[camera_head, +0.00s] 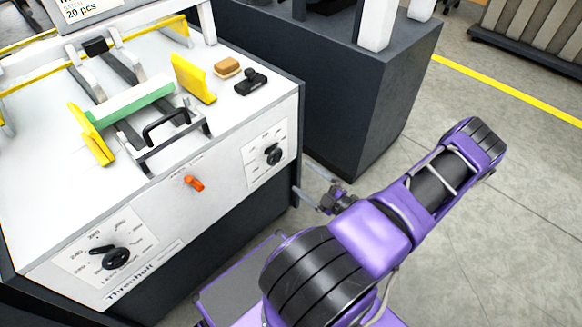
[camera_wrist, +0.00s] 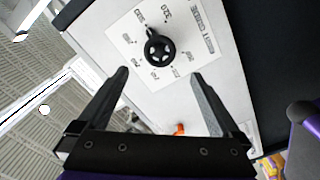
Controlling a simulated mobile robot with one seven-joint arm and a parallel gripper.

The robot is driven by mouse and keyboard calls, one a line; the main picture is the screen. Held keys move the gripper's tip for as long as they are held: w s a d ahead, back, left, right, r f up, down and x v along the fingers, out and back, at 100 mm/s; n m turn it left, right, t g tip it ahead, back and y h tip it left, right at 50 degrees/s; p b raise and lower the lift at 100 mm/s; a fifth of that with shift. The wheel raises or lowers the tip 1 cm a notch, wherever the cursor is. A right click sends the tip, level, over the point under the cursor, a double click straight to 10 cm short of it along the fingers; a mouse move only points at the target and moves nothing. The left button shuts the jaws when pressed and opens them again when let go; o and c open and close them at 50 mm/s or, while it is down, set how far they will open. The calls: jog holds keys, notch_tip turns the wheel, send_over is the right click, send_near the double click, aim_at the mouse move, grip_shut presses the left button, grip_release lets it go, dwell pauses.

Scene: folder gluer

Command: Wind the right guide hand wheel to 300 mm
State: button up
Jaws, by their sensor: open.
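The right guide hand wheel (camera_head: 273,154) is a black knob with a crank arm on a white dial plate at the right of the machine's front panel. In the wrist view, the wheel (camera_wrist: 160,47) lies ahead of my gripper (camera_wrist: 160,75). The exact setting is hard to read. My gripper is open and empty, its two fingers spread either side of the wheel as seen from the wrist. In the head view, the gripper (camera_head: 300,178) is apart from the panel, below and right of the wheel.
A second black hand wheel (camera_head: 116,258) sits at the panel's lower left. An orange switch (camera_head: 194,183) is between the wheels. A black bar handle (camera_head: 166,124), yellow guides, a green strip and a black stamp-like object (camera_head: 250,82) are on top. A dark cabinet (camera_head: 352,85) stands behind.

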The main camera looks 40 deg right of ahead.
jog(key=s, duration=0.3)
jog(key=shift+s+d, duration=0.1)
jog(key=shift+s, duration=0.3)
